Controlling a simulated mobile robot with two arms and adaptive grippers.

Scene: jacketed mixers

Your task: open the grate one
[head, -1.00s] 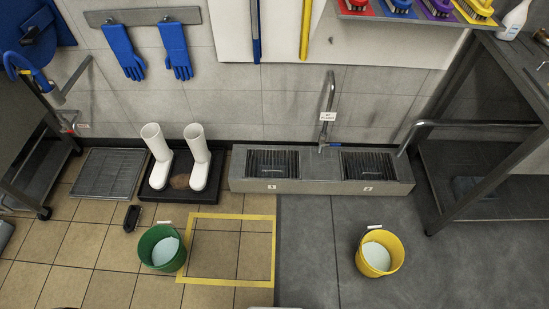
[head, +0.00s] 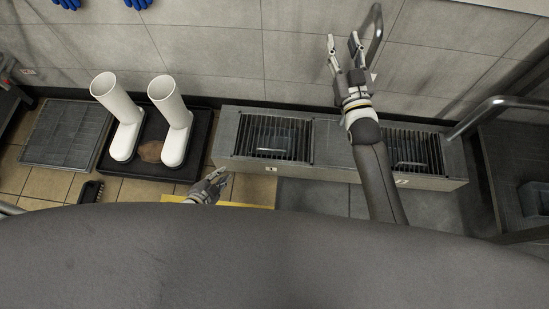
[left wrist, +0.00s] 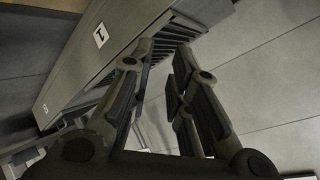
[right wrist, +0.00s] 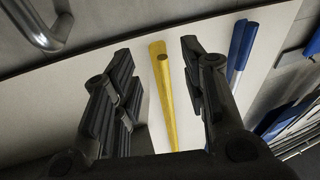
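Grate one (head: 275,137) is a dark slatted grate set in the left part of the grey trough (head: 330,163), above the label 1. It lies flat in its opening. My left gripper (head: 223,175) is low at the trough's front left corner, short of the grate. In the left wrist view its fingers (left wrist: 157,62) are open and empty, with the label 1 (left wrist: 101,35) to the left and grate slats (left wrist: 170,38) beyond the fingertips. My right gripper (head: 343,40) is raised in front of the wall by the tap, open and empty; the right wrist view (right wrist: 160,60) also shows its fingers apart.
A second grate (head: 412,150) is partly hidden by my right arm. The tap (head: 374,35) rises behind my right gripper. White boots (head: 128,135) stand in a black tray (head: 193,172) left of the trough. Yellow (right wrist: 161,95) and blue (right wrist: 240,50) handles hang beyond my right gripper.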

